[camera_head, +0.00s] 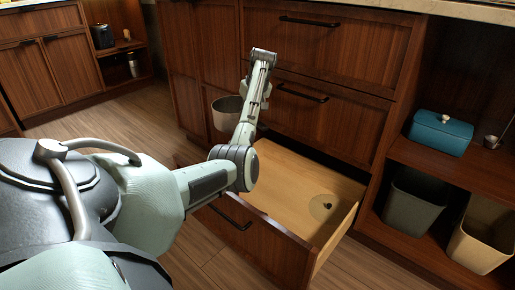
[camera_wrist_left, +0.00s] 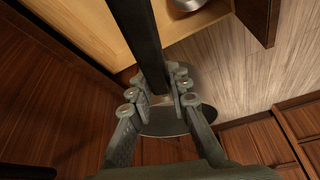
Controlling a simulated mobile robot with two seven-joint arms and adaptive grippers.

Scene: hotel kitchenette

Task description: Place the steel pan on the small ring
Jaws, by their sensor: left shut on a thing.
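My left gripper (camera_wrist_left: 163,97) is shut on a long dark handle (camera_wrist_left: 147,45) in the left wrist view. A dark rounded vessel (camera_wrist_left: 182,121) shows below the fingers, partly hidden by them; I take it and the handle for the steel pan. In the head view the grey pan (camera_head: 226,113) is held up left of my forearm, before the cabinet fronts. It looks roughly upright; the arm hides its right side and handle, and I cannot make out the fingers there. My right gripper is not in view. The small ring is not in view.
An open drawer (camera_head: 279,181) stands below the arm. A round see-through lid with a dark knob (camera_head: 322,207) lies in it. A blue box (camera_head: 440,132) and two bins (camera_head: 413,199) stand on shelves at the right. A pale counter edge (camera_head: 440,9) runs along the top.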

